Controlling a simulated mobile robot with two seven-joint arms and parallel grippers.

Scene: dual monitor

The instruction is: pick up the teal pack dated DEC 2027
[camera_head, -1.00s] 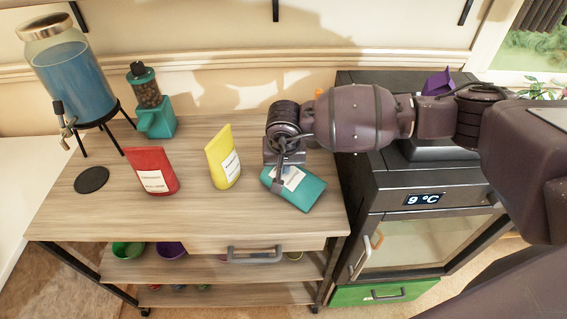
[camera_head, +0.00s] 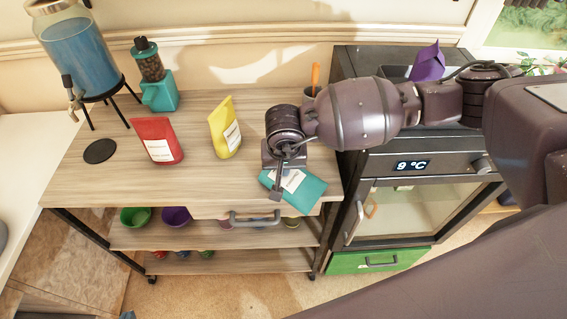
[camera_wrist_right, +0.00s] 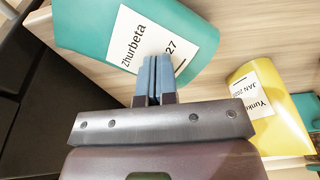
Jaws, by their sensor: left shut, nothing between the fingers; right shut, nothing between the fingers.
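The teal pack (camera_head: 311,187) lies tilted near the front right edge of the wooden table, its lower corner reaching over the front edge line. In the right wrist view the teal pack (camera_wrist_right: 85,30) shows a white label reading "Zhurbeta" and "27"; the rest of the date is covered by my fingers. My right gripper (camera_head: 277,194) is over the pack's left part, pointing down. In the right wrist view its blue fingertips (camera_wrist_right: 154,62) are closed together and empty, in front of the label. I cannot tell whether they touch it. My left gripper is not in view.
A yellow pack (camera_head: 220,122), whose label shows "JAN" in the wrist view, stands left of the teal pack. A red pack (camera_head: 151,128) stands further left. A drink dispenser (camera_head: 78,55) and a teal grinder (camera_head: 160,95) stand behind. A black cooler (camera_head: 405,200) adjoins the table's right side.

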